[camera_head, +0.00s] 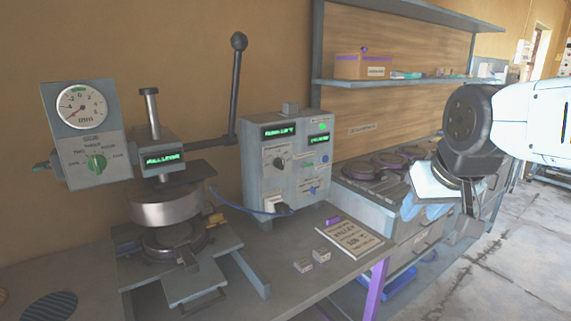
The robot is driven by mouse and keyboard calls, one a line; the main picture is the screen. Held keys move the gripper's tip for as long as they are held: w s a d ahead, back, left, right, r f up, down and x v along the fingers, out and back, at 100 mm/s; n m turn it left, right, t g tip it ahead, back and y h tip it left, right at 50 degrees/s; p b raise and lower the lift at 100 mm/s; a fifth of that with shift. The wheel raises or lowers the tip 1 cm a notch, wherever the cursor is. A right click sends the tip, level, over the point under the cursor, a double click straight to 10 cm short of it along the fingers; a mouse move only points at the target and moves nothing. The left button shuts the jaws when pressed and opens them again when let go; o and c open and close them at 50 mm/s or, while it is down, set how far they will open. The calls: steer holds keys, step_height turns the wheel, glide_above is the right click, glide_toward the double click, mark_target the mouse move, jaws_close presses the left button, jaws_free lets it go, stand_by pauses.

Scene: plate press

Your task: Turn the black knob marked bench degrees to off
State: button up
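A grey control box (287,160) stands on the bench with green lit displays at the top of its face. My gripper (466,208) hangs at the right, in front of the side counter and well apart from the box. It is seen from the side, and its fingers are not clear enough to tell whether they are open.
A press (165,208) with a long lever stands left of the box. A gauge panel (86,133) with a green knob (96,164) is farther left. A blue cable runs to the box.

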steer(key=w+n+t, duration=0.1)
steer(key=w+t, duration=0.2)
steer(key=w, duration=1)
steer(key=n+t+y, duration=0.6)
steer(key=y, duration=0.4)
glide_toward(283, 161)
steer(key=x, duration=0.8)
steer(key=shift+w+a+f, duration=0.1)
steer(key=shift+w+a, duration=0.05)
steer(key=shift+w, duration=0.1)
jaws_close()
